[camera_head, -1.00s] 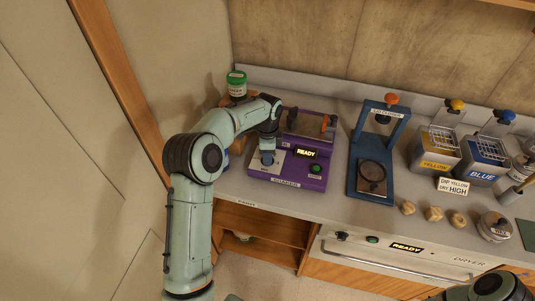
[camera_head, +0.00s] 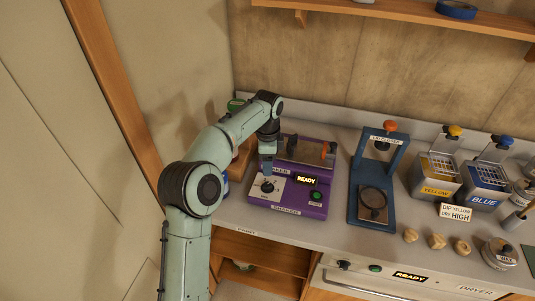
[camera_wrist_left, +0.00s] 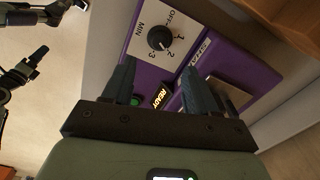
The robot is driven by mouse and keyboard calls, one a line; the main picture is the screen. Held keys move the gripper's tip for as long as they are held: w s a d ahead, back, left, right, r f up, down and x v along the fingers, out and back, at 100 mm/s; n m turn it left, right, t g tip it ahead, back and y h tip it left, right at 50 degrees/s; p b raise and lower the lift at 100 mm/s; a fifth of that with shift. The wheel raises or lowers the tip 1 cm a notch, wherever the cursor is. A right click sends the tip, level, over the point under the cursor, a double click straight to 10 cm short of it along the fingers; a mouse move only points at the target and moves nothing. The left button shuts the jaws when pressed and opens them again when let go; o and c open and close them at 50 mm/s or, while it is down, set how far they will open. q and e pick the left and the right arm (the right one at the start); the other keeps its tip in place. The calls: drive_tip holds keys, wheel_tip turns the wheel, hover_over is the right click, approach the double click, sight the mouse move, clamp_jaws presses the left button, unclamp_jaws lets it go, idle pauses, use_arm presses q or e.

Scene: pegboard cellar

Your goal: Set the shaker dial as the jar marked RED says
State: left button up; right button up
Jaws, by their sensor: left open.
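The purple shaker (camera_head: 316,210) stands at the left of the bench. Its black dial (camera_head: 268,186) sits on a white plate and also shows in the left wrist view (camera_wrist_left: 160,38), with a scale of OFF, 1, 2, 3 and MIN. I cannot tell for sure which mark the pointer meets. My left gripper (camera_head: 267,167) is open and empty, just above and behind the dial; in the left wrist view its fingers (camera_wrist_left: 158,78) are apart, and clear of the dial. No RED marking is legible.
A blue lid closer (camera_head: 355,205) stands right of the shaker. Yellow (camera_head: 436,191) and blue (camera_head: 484,200) boxes stand farther right, behind a sign (camera_head: 456,212) reading DIP YELLOW DRY HIGH. Several wooden knobs (camera_head: 437,241) and a lidded jar (camera_head: 499,252) lie near the front edge.

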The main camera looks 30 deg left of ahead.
use_arm(q)
drive_tip(key=shift+r, duration=1.75)
drive_tip(key=shift+f, duration=0.1)
